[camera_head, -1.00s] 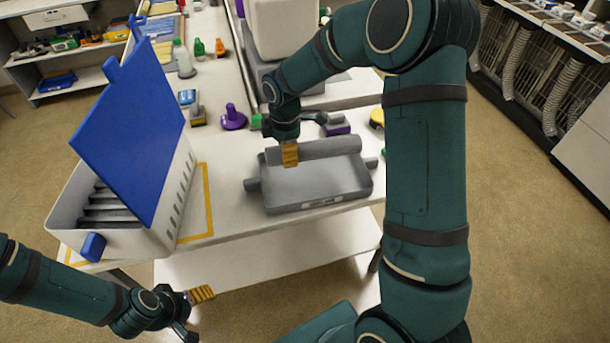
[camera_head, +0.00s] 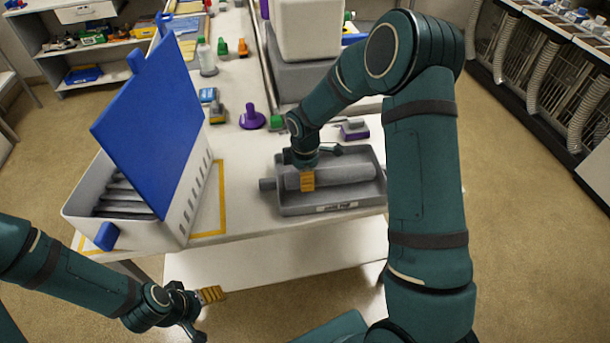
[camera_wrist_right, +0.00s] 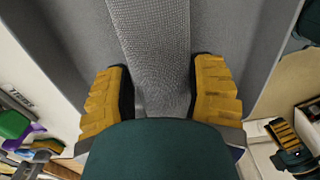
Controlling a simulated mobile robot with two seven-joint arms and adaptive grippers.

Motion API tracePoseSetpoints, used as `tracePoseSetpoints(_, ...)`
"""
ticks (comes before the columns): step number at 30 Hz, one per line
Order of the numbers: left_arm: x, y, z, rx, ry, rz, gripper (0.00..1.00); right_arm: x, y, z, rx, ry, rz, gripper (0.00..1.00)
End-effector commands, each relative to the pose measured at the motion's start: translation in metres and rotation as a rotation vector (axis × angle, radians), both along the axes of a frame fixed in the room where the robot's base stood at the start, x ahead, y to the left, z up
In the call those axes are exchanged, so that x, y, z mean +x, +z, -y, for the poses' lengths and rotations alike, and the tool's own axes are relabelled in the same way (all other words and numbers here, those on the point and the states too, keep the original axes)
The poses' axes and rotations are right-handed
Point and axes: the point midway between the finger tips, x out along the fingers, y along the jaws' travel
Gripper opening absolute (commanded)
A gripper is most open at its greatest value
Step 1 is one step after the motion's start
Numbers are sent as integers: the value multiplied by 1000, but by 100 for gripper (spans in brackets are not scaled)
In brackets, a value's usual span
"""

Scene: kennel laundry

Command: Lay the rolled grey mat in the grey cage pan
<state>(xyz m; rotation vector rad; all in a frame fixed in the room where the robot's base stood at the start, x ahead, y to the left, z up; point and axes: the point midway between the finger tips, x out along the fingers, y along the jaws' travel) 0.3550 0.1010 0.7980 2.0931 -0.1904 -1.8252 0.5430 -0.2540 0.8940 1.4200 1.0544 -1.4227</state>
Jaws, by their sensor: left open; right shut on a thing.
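The rolled grey mat (camera_head: 352,173) lies lengthwise left to right within the pan's outline. My right gripper (camera_head: 307,178) is shut on the mat near its left part, reaching down from above. In the right wrist view the mat (camera_wrist_right: 158,50) runs between the two yellow-padded fingers, with the pan (camera_wrist_right: 60,25) beneath. Whether the mat touches the pan floor is hard to tell. My left gripper (camera_head: 208,312) is open and empty, in front of the table.
A white bin (camera_head: 150,226) with a raised blue lid (camera_head: 155,130) stands left of the pan, near a yellow outline. Behind are a purple knobbed object (camera_head: 252,118), brushes, bottles and stacked grey and white containers (camera_head: 305,30). Wire cages line the right.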

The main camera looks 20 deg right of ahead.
Motion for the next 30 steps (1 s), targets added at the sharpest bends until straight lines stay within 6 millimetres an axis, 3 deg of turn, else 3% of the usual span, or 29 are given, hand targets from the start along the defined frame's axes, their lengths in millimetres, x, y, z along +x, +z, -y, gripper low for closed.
tracePoseSetpoints(1,0,-2,0,0,0,-1,73,0,-2,0,0,0,0,17)
tracePoseSetpoints(2,0,-1,0,0,0,-1,73,0,-2,0,0,0,0,67)
tracePoseSetpoints(3,0,-1,0,0,0,-1,73,0,-1,0,0,0,0,81)
tracePoseSetpoints(4,0,-1,0,0,0,-1,73,0,-1,0,0,0,0,85)
tracePoseSetpoints(17,1,2,0,0,0,1,73,1,8,0,0,0,2,85)
tracePoseSetpoints(30,4,13,-1,2,8,10,73,1,92,0,0,-1,3,85)
